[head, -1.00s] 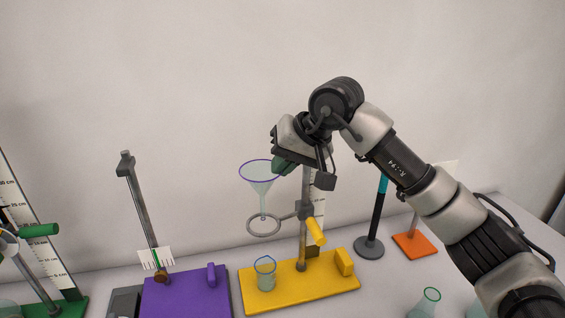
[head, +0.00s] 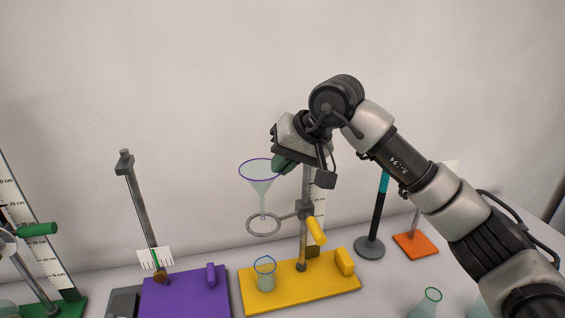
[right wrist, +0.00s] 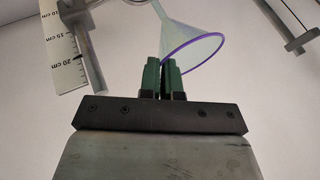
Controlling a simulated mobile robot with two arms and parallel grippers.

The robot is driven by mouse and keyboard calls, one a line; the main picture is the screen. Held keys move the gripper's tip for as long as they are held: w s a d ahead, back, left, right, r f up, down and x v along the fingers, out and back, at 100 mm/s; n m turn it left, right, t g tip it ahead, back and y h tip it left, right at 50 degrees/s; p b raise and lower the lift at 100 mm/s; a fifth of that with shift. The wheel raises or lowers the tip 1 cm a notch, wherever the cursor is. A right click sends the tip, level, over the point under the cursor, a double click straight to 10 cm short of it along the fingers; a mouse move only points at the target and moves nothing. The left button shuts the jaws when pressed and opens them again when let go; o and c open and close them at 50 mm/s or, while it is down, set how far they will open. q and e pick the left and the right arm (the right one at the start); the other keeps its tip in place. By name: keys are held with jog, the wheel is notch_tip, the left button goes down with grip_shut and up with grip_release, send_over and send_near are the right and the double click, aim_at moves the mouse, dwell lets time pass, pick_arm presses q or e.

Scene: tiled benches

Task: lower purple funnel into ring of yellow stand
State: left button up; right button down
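The funnel (head: 261,188) is clear with a purple rim and hangs upright, stem down. Its stem tip appears at the grey ring (head: 264,234) of the yellow stand (head: 300,289); whether it is above or just inside the ring I cannot tell. My right gripper (head: 281,165) is at the right side of the funnel's rim. In the right wrist view its green fingers (right wrist: 163,67) are close together on the edge of the funnel (right wrist: 195,45). The stand's pole stands right of the ring, partly behind my gripper. My left gripper is not in view.
A beaker with a blue rim (head: 265,274) stands on the yellow base below the ring. A purple-based stand (head: 186,296) is to the left, a green one (head: 72,307) at far left. A black rod stand (head: 369,247) and an orange base (head: 415,244) are right.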

jog(key=shift+f, duration=0.1)
dwell(0.3)
notch_tip(320, 180, down, 8)
jog(key=b, duration=0.6)
dwell(0.8)
jog(key=shift+f+b, duration=1.45)
jog(key=shift+b, duration=0.2)
jog(key=c, duration=1.3)
grip_release()
jog(key=shift+o, duration=0.2)
jog(key=b+v, duration=0.1)
jog(key=v, duration=1)
jog(key=shift+b, duration=0.3)
